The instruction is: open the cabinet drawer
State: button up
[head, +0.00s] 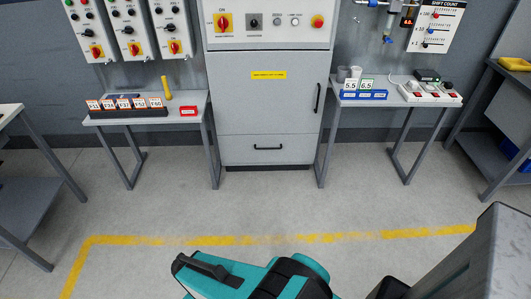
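The grey cabinet (234,103) stands against the back wall, in the upper middle of the head view. Its drawer (235,150) is the low front panel, flush with the cabinet face and closed. The drawer has a short black horizontal handle (268,148). Above it is a door with a black vertical handle (317,99), also closed. My teal and black arm shows at the bottom of the view, well short of the cabinet. My gripper cannot be made out in this view.
Small side tables stand left (181,117) and right (390,99) of the cabinet, holding small items. Benches show at the far left (38,190) and far right (505,85). A yellow floor line (270,239) crosses clear grey floor before the cabinet.

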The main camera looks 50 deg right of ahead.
aim_at(268, 139)
jog(key=z, duration=0.1)
jog(key=i, duration=0.95)
jog(key=u, duration=0.05)
